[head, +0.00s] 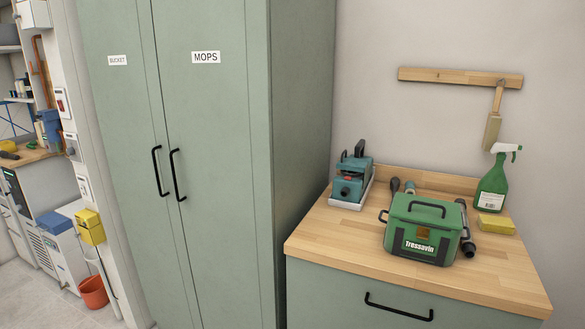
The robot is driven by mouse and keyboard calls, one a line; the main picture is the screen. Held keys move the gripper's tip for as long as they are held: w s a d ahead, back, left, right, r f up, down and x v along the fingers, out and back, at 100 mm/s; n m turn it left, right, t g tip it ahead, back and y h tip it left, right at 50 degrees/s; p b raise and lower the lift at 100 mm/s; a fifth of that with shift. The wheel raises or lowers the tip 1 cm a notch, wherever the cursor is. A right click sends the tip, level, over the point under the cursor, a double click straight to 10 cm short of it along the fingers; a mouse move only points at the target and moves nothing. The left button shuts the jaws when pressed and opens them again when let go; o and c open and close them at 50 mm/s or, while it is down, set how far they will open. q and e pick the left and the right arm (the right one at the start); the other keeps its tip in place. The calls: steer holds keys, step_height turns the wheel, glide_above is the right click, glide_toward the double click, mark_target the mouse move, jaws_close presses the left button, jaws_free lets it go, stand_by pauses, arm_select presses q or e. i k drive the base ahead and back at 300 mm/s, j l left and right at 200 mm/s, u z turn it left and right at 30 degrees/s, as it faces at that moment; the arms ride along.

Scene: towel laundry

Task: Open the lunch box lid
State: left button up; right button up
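A green lunch box (408,231) marked "Tressavin" stands on the wooden countertop (336,236). Its green lid (424,209) looks shut, with a dark handle on top and a brown latch (424,233) on the front. A black handle shows at its left side. Neither of my grippers is in the head view.
A teal tool (349,188) on a white tray stands left of the box. A green spray bottle (493,183) and a yellow sponge (496,225) are to its right. Dark tube-like parts lie behind and beside it. The tall green cabinet (222,130) rises at left. The front-left counter is clear.

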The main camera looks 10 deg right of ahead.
mark_target(444, 213)
steer(key=z, duration=1.25)
